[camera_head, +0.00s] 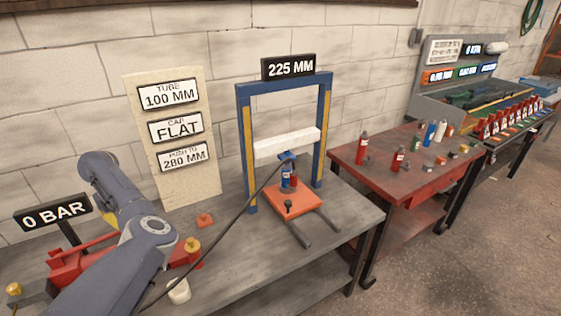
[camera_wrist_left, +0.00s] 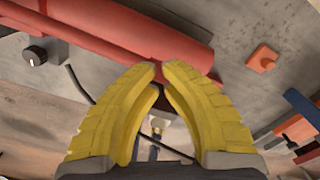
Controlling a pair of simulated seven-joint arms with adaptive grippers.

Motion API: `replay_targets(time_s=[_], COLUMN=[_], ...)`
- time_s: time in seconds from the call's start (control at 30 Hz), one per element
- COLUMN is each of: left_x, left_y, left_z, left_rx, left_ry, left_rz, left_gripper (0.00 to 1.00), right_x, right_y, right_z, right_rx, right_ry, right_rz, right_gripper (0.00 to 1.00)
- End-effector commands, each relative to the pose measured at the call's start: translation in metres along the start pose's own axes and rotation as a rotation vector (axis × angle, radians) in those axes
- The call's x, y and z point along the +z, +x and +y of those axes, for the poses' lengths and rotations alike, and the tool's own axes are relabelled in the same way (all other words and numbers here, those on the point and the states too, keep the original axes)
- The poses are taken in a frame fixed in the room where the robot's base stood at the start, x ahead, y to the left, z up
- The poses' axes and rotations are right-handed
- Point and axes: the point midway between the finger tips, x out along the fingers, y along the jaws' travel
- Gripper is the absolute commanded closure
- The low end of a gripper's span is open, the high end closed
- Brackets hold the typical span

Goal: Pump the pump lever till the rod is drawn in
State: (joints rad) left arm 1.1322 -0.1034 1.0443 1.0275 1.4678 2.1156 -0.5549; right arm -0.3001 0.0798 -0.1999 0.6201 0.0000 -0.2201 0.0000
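The red hand pump (camera_head: 85,257) lies at the left end of the bench, partly hidden behind my left arm. In the left wrist view its thick red body (camera_wrist_left: 150,28) runs across the top, with a thinner red bar (camera_wrist_left: 95,43) below it, perhaps the lever. My left gripper's yellow fingers (camera_wrist_left: 160,68) reach over that bar, tips close together with a narrow gap. I cannot tell whether anything is held. In the head view the arm mostly hides this gripper. The blue press frame (camera_head: 245,140) holds a small red-and-blue cylinder (camera_head: 289,180). My right gripper is out of view.
Signs read 0 BAR (camera_head: 52,212) and 225 MM (camera_head: 290,66). A black hose (camera_head: 232,222) runs from the press along the bench. An orange plate (camera_head: 275,201) sits at the press foot. A small orange block (camera_head: 205,220) lies on the bench. A red table (camera_head: 345,150) stands to the right.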

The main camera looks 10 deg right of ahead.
Motion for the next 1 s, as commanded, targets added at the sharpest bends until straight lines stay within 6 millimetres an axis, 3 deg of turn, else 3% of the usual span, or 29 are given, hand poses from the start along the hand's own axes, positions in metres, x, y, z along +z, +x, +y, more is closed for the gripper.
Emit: replay_targets(time_s=[0.17,0.33,1.0], left_x=[0.0,0.001,0.0], left_y=[0.018,0.012,-0.066], left_z=[0.002,0.001,0.0], left_rx=[0.005,0.002,0.0], left_ry=[0.0,-0.001,0.0], left_rz=[0.001,-0.001,0.0], left_gripper=[1.0,1.0,1.0], right_x=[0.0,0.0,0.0], right_y=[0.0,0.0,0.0], right_z=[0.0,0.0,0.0], right_rx=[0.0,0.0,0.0], right_ry=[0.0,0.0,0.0], right_rz=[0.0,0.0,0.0], right_gripper=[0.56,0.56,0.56])
